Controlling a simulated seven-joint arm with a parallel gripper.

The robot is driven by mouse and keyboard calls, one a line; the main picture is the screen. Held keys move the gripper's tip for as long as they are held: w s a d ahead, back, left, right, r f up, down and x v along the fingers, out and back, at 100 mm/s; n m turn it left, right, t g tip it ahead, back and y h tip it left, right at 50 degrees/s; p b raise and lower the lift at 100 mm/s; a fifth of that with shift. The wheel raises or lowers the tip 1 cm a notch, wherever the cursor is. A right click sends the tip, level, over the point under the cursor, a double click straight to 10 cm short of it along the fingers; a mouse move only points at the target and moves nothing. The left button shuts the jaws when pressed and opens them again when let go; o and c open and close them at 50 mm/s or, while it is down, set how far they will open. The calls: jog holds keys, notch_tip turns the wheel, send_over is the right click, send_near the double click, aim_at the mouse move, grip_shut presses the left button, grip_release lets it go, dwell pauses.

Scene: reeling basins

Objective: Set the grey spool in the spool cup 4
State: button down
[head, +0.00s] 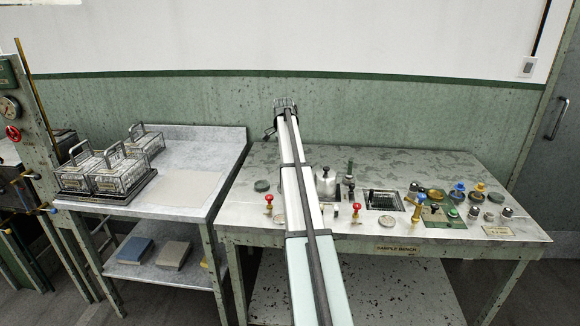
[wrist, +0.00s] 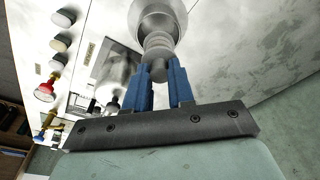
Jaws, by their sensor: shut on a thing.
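My gripper (wrist: 160,70) shows in the wrist view with its two blue fingers on either side of a grey spool (wrist: 159,46). It is shut on the spool's near end. Beyond the spool is a round silver shape (wrist: 150,14), cut off by the top edge; I cannot tell whether the spool touches it. In the head view my arm reaches across the sample bench toward its back edge, and the fingers and spool cannot be made out. No cup can be identified as spool cup 4.
The sample bench (head: 420,170) carries red-knobbed valves (head: 356,208), a dark square grate (head: 384,200) and several small jars and knobs at right. A side table (head: 190,187) at left holds wire-handled glass baskets (head: 120,172). The bench's back right is clear.

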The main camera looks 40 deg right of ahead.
notch_tip(320, 180, up, 2)
jog(key=shift+w+a+r, duration=0.1)
jog(key=w+a+f, duration=0.3)
jog(key=w+a, duration=0.5)
jog(key=shift+w+a, duration=0.15)
jog(key=shift+f, duration=0.1)
jog(key=shift+f, duration=1.85)
jog(key=shift+f, duration=1.4)
dwell(1.3)
jog(key=shift+c, duration=2.1)
grip_release()
